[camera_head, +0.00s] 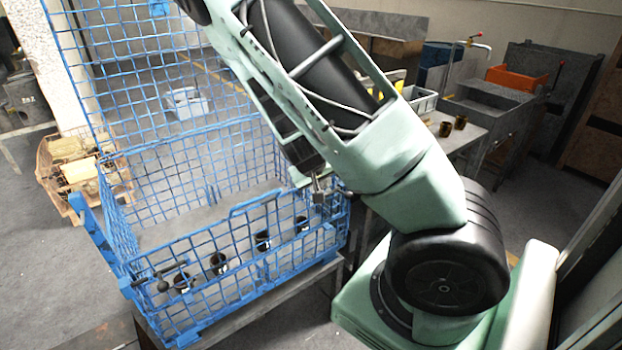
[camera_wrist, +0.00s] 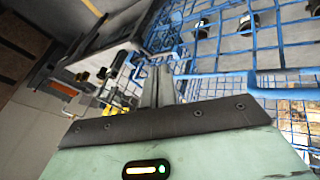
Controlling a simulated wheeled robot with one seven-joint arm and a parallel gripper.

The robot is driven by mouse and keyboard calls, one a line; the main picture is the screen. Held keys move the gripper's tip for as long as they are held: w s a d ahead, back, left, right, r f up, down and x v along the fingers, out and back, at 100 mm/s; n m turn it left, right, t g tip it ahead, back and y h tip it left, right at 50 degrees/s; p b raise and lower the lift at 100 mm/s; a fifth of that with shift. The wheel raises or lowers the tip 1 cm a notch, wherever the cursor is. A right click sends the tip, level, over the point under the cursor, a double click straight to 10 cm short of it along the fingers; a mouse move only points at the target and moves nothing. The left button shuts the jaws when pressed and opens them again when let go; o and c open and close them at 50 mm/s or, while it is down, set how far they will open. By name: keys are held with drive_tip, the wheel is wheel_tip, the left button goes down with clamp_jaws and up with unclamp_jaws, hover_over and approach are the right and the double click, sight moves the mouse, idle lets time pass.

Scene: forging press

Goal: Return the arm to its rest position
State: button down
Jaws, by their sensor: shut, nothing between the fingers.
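My arm is mostly green and black and crosses the head view from the top to the lower right. My gripper (camera_head: 318,188) shows as a small grey part beside the right end of the blue wire crate (camera_head: 235,240), partly hidden behind my forearm. I cannot tell whether it touches the mesh. In the wrist view my gripper (camera_wrist: 158,84) has its two grey fingers together with nothing between them, and the blue mesh (camera_wrist: 230,73) lies beyond and to the right.
Several dark cylindrical parts (camera_head: 219,263) stand in a row inside the crate's front. A table (camera_head: 470,134) with two brownish cups (camera_head: 446,129) is behind my arm. An orange bin (camera_head: 517,77) stands at the back right. Grey floor (camera_head: 45,260) is open at the left.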

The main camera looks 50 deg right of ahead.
drive_tip(key=a+n+y+b, duration=0.2)
drive_tip(key=a+n+y, duration=0.35)
drive_tip(key=a, duration=1.85)
drive_tip(key=s+a+r+n+y+b, duration=0.1)
drive_tip(key=s+a+r+n, duration=0.3)
drive_tip(key=s+a, duration=0.4)
drive_tip(key=s+a+r+n+g, duration=0.1)
drive_tip(key=s+a+r+n, duration=0.3)
drive_tip(key=s+a, duration=0.3)
drive_tip(key=shift+s+a+r+g+y+b, duration=0.3)
drive_tip(key=shift+s+a+r+y+b, duration=0.1)
drive_tip(key=shift+s+r, duration=0.4)
